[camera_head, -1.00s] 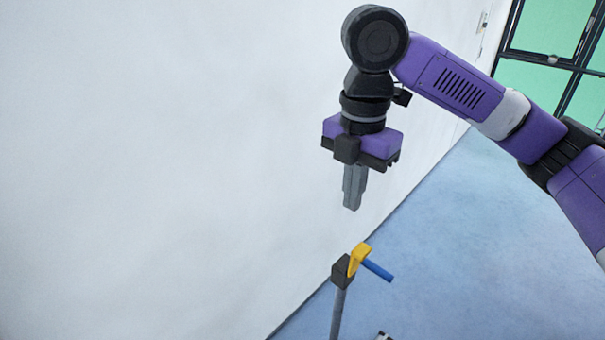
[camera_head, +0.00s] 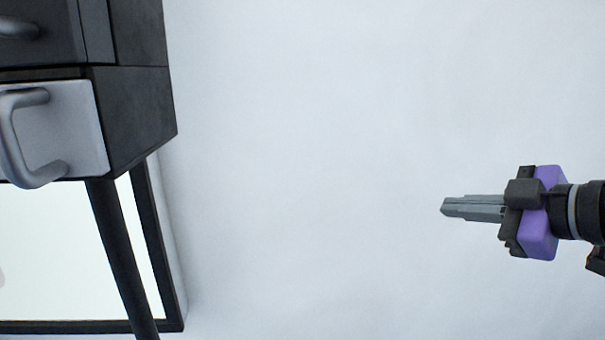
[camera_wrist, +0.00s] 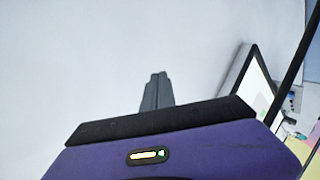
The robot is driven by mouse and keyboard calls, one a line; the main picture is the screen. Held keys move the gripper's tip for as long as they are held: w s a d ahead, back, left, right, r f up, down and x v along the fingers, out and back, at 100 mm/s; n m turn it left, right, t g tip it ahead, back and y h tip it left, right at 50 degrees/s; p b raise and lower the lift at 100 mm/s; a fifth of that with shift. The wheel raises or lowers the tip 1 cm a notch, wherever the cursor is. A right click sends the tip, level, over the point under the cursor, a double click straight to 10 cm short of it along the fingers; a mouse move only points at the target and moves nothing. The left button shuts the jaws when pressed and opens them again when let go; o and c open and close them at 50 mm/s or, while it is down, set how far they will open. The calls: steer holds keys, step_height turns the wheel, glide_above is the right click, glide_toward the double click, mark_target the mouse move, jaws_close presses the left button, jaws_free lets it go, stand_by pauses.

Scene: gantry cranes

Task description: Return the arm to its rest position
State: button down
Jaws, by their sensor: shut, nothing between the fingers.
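My gripper (camera_head: 446,207) is at the right of the head view, purple and black with grey fingers. It points left across a plain white wall, and its fingers are pressed together with nothing between them. The wrist view shows the same shut fingers (camera_wrist: 158,78) in front of the pale wall. Only the wrist end of my arm shows in the head view; the rest is outside the picture.
A black cabinet (camera_head: 135,115) with a grey handled front (camera_head: 85,125) stands at the left of the head view. Below it is a black-framed white panel (camera_head: 60,260) and a dark post (camera_head: 122,255). The space between cabinet and gripper looks clear.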

step_height(320, 180, up, 7)
steer(key=m+t+y, duration=0.1)
steer(key=m+t, duration=0.5)
steer(key=t, duration=0.2)
steer(key=s+d+f+m+t+h, duration=0.2)
steer(key=s+f+m+h, duration=0.9)
steer(key=f+m+h, duration=0.4)
steer(key=s+a+f+n+g+y, duration=0.3)
steer(key=s+a+f+n+y, duration=0.1)
steer(key=s+f, duration=0.7)
steer(key=s+a+f+n+g+y, duration=0.3)
steer(key=s+f, duration=0.9)
steer(key=s, duration=0.5)
steer(key=shift+s+a+n+g+y, duration=0.3)
steer(key=shift+a+n+g+y, duration=0.15)
steer(key=shift+a+g, duration=0.4)
steer(key=shift+a, duration=0.15)
